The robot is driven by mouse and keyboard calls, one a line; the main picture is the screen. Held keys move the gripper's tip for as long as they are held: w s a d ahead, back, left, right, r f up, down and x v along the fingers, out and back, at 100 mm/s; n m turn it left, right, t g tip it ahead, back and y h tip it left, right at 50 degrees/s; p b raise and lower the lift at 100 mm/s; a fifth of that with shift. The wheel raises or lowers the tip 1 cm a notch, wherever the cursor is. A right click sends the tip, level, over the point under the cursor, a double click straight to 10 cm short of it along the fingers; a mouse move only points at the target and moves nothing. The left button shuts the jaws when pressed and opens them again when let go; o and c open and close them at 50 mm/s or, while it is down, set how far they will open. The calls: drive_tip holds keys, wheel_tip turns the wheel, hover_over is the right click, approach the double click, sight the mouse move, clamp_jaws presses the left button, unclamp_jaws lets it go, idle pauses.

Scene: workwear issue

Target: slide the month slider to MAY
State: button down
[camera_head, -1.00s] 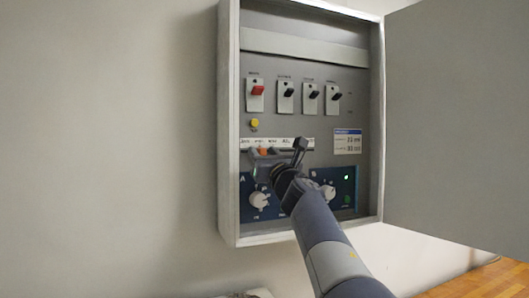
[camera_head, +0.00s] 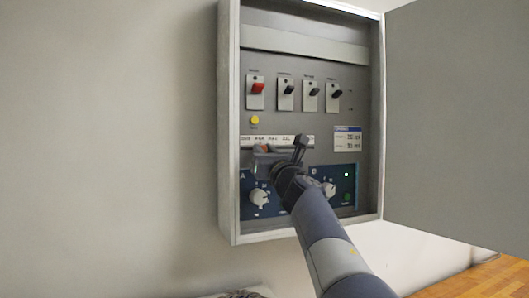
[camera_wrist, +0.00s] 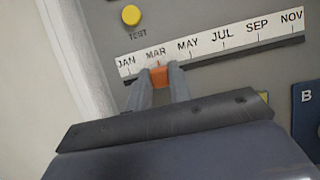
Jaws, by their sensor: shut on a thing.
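The month scale (camera_wrist: 222,41) is a white strip on the grey panel, marked JAN, MAR, MAY, JUL, SEP and NOV in the wrist view. It also shows in the head view (camera_head: 300,141). The orange slider (camera_wrist: 159,76) sits just below the strip, at about the MAR mark and left of MAY. My gripper (camera_wrist: 160,80) is shut on the slider, one finger on each side. In the head view my gripper (camera_head: 263,151) is in front of the left part of the scale and hides most of the slider.
The open cabinet (camera_head: 229,130) has its door (camera_head: 455,120) swung out to the right. Above the scale are a yellow TEST button (camera_wrist: 131,15), a red switch (camera_head: 258,87) and several black switches. Dials (camera_head: 260,197) lie below. The slot right of the slider looks clear.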

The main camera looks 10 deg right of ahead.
drive_tip(key=d, duration=0.4)
drive_tip(key=shift+w+d+p, duration=0.1)
drive_tip(key=shift+w+p, duration=0.3)
drive_tip(key=c, duration=1.3)
unclamp_jaws()
drive_tip(key=b, duration=0.6)
approach(273, 144)
drive_tip(key=v, duration=0.4)
drive_tip(key=shift+s+d+f, duration=0.15)
drive_tip(key=shift+s+f, duration=0.15)
drive_tip(key=shift+w+r, duration=0.1)
drive_tip(key=p+x, duration=0.6)
drive_tip(key=x, duration=0.4)
drive_tip(key=shift+w+r, duration=0.2)
drive_tip(key=shift+w, duration=0.05)
drive_tip(key=shift+a, duration=0.3)
